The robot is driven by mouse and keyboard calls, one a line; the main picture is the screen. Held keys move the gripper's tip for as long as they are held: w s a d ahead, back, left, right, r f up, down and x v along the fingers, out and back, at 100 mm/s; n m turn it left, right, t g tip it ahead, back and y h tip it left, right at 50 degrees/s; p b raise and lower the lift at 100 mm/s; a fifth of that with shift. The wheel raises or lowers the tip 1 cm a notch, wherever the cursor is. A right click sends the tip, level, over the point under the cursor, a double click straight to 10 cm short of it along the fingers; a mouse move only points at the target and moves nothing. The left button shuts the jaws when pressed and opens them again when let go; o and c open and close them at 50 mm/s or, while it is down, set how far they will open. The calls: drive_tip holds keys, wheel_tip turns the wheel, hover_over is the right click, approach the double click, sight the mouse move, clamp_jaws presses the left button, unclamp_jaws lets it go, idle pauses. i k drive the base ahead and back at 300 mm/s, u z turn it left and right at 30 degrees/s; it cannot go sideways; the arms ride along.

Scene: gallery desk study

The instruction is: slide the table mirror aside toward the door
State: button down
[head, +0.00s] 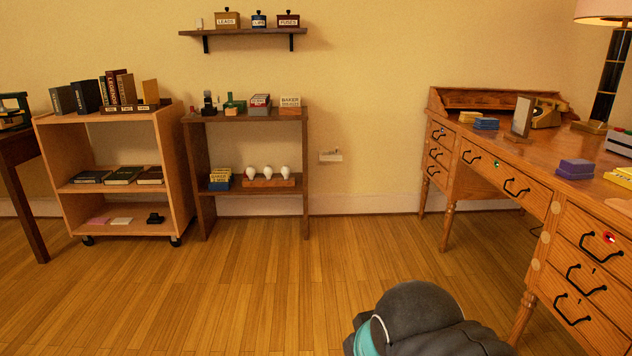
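The table mirror (522,116) stands upright on the wooden desk (545,165) at the right. It is a small framed panel on a wooden base, in front of a brass-coloured telephone. Part of my arm shows at the bottom centre, on the floor side of the desk and well apart from the mirror. My gripper's fingers are not visible. No door is in view.
Blue boxes (486,124) lie left of the mirror, and purple boxes (575,168) lie to its right. A lamp (605,80) stands at the far right. A wheeled bookcase (120,183) and a shelf unit (247,150) stand along the wall. The middle floor is clear.

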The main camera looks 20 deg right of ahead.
sight(524, 107)
drive_tip(key=z, duration=0.7)
drive_tip(key=i, duration=1.75)
drive_tip(key=z, duration=0.35)
